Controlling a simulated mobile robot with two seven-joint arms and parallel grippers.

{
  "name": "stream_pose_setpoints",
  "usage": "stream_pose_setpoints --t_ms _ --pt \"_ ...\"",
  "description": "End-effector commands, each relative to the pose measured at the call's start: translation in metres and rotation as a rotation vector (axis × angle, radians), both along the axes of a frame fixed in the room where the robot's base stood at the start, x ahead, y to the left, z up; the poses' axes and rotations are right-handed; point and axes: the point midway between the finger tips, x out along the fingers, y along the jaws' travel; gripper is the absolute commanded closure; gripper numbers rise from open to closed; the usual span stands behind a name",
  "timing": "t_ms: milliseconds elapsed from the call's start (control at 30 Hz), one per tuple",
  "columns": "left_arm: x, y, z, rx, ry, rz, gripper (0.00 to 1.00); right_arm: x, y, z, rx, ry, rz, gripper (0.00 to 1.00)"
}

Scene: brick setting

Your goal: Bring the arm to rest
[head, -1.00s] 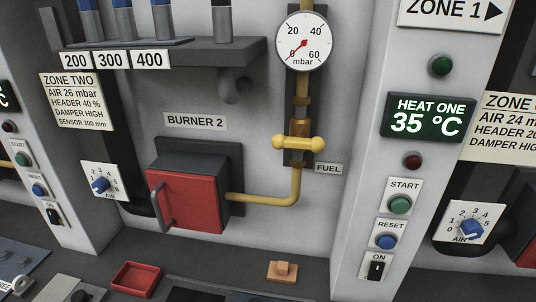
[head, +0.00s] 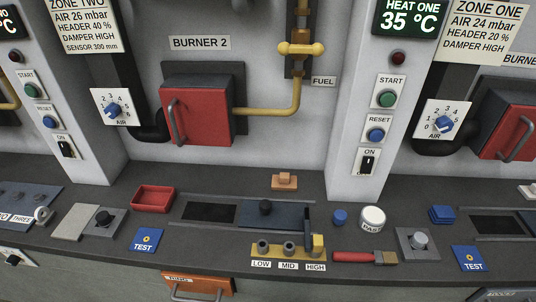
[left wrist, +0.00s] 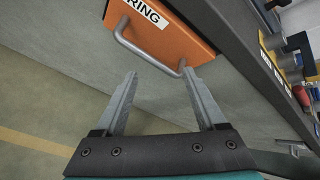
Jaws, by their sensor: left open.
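In the left wrist view my left gripper (left wrist: 158,95) is open, with its two grey fingers apart and nothing between them. Beyond the fingertips is the metal handle (left wrist: 148,55) of an orange drawer (left wrist: 158,24); the right fingertip appears close to the handle's end, and I cannot tell whether they touch. In the head view the orange drawer (head: 197,283) is at the bottom edge, below the worktop, and looks shut. Neither gripper shows in the head view.
The dark worktop (head: 150,234) holds a red tray (head: 153,199), a blue TEST tag (head: 147,240), a yellow LOW/MID/HIGH block (head: 288,252), a brush (head: 365,257) and a white PASTE pot (head: 373,218). The red Burner 2 door (head: 197,110) is shut. Floor beside the drawer front is clear.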

Motion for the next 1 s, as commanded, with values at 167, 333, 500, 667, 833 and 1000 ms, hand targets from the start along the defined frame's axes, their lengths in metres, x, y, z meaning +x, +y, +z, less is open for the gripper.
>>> stream_pose_setpoints --t_ms 167,333,500,667,833,1000 --pt "-0.05 0.026 -0.116 -0.369 0.265 0.528 0.27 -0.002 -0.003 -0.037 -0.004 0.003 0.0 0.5" --pt "-0.122 0.028 -0.208 -0.692 0.471 1.104 0.27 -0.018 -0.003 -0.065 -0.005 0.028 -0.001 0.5" --pt "-0.197 0.009 -0.269 -0.914 0.595 1.644 0.27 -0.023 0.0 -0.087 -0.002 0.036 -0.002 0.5" --pt "-0.241 -0.009 -0.294 -1.009 0.632 1.963 0.27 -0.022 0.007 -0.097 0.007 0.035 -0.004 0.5" --pt "-0.254 -0.015 -0.298 -1.033 0.637 2.057 0.27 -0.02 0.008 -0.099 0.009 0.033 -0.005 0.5" --pt "-0.254 -0.015 -0.298 -1.033 0.637 2.057 0.27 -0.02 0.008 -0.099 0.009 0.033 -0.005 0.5"
